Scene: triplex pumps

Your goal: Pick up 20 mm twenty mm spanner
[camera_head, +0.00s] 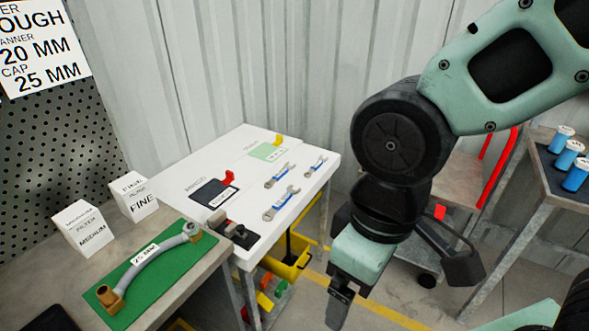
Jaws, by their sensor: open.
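Several spanners with blue-and-white handles lie on a white-topped table in the middle of the view: a larger near one (283,205), a middle one (279,176) and a smaller one (316,165). Their size markings are too small to read, so I cannot tell which is the 20 mm spanner. My gripper (401,285) is open and empty, pointing down to the right of the table. It is apart from the spanners.
The white table (252,143) also bears red, black and green items. A grey bench at left holds a green mat (183,262) with a hose labelled 25 MM, and white MEDIUM (84,228) and FINE (134,197) boxes. Yellow bins (290,262) sit below the table. A cart with blue-and-white cylinders (567,154) stands right.

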